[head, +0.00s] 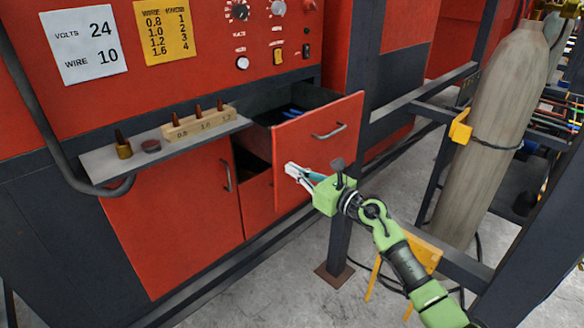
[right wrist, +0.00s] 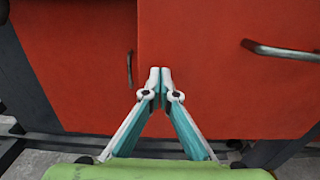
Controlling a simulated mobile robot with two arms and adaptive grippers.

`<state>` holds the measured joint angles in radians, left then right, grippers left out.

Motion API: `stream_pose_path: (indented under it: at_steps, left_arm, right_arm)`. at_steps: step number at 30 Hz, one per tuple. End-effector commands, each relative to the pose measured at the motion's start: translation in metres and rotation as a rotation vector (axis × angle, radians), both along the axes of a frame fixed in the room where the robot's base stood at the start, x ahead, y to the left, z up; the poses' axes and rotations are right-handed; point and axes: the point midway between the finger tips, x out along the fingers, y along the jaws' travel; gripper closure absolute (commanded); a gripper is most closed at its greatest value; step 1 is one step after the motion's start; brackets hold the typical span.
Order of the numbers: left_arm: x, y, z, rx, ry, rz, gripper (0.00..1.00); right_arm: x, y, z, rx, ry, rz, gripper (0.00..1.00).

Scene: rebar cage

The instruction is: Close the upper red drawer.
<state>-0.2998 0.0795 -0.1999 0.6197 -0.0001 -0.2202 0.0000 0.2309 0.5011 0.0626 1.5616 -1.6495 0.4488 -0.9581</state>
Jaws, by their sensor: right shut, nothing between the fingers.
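The upper red drawer (head: 318,140) stands pulled out from the red machine in the head view, with a grey bar handle (head: 329,132) on its front. Something dark and blue lies inside it. My right gripper (head: 291,170) is shut and empty, in front of the lower left part of the drawer front. In the right wrist view, the shut fingertips (right wrist: 160,72) overlap the left edge of the red front (right wrist: 230,70), with the handle (right wrist: 280,50) up and right of them. I cannot tell whether the fingertips touch it. My left gripper is not in view.
A grey shelf (head: 105,166) with a wooden tip holder (head: 198,125) juts out left of the drawer. A red cabinet door (head: 170,225) is below it. A dark upright post (head: 341,235) and a grey gas cylinder (head: 490,130) stand to the right.

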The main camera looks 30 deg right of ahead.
Motion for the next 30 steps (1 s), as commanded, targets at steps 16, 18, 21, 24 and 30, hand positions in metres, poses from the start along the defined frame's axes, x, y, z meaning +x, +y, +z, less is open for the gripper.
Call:
stream_pose_path:
  at_steps: [16,18,21,24,30]
  left_arm:
    - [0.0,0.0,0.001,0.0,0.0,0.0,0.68]
    - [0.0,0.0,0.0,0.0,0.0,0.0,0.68]
    - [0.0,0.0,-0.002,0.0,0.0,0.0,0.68]
    - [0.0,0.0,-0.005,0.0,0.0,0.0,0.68]
    - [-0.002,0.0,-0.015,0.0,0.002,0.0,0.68]
  right_arm:
    - [0.009,0.003,0.0,0.0,0.0,0.0,1.0]
    - [0.011,0.004,0.0,0.0,0.0,0.001,1.0]
    - [0.017,0.006,-0.001,0.0,0.0,0.001,1.0]
    - [0.028,0.009,-0.001,-0.001,-0.001,0.0,1.0]
    - [0.058,0.018,-0.001,-0.001,-0.003,-0.001,1.0]
